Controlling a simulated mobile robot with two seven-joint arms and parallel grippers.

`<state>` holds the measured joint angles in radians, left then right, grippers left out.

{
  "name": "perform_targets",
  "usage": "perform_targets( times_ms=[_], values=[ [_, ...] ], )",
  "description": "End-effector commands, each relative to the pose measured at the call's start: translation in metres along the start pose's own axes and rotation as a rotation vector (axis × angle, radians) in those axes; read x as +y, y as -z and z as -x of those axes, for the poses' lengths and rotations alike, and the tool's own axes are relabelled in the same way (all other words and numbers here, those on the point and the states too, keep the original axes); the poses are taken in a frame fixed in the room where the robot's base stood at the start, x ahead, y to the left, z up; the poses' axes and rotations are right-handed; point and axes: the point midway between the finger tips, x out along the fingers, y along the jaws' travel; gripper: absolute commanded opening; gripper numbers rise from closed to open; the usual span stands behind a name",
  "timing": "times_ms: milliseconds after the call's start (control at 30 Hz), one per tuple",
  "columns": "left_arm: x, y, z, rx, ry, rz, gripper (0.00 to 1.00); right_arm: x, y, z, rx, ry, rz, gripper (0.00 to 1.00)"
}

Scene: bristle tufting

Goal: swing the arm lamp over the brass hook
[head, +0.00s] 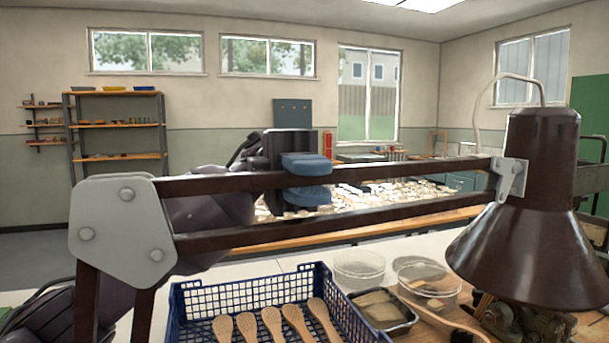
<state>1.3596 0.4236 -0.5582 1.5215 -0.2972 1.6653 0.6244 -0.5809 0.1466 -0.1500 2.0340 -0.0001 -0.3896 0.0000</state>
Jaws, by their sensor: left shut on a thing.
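The arm lamp has a dark brown conical shade (530,215) at the right, pointing down. Its two parallel dark bars run left from the shade to a grey bolted joint plate (122,232). My left gripper (306,180), with blue finger pads, is shut on the upper bar, left of its middle. My left arm comes in behind the joint plate and bars. The shade hangs above a metal mechanism (510,322) at the bottom right and partly covers it. I cannot make out the brass hook. My right gripper is not in view.
On the pale bench below the bars stand a blue mesh basket (245,290) with several wooden brush handles, clear round dishes (359,267) and a dark tray (383,309). A wooden spoon-shaped piece (435,318) lies beside the tray. A cluttered table (400,193) stands behind.

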Motion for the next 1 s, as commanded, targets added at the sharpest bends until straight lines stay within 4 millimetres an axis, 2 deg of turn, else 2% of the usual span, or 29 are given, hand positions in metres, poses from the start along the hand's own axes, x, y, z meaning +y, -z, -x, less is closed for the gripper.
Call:
perform_targets(
  times_ms=[267, 300, 433, 1000],
  values=[
    [0.0006, -0.0003, -0.0002, 0.0, 0.0, 0.0, 0.0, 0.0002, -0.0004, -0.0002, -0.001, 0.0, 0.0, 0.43],
    [0.0006, -0.0003, -0.0002, 0.0, 0.0, 0.0, 0.23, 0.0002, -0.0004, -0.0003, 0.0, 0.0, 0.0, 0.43],
    [0.0005, -0.0002, -0.0001, 0.0, 0.0, 0.0, 0.42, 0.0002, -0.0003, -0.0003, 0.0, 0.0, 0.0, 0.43],
    [-0.0001, 0.001, 0.0004, -0.002, 0.0, 0.0, 0.44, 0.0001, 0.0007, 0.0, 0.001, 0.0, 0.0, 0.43]
  ],
)
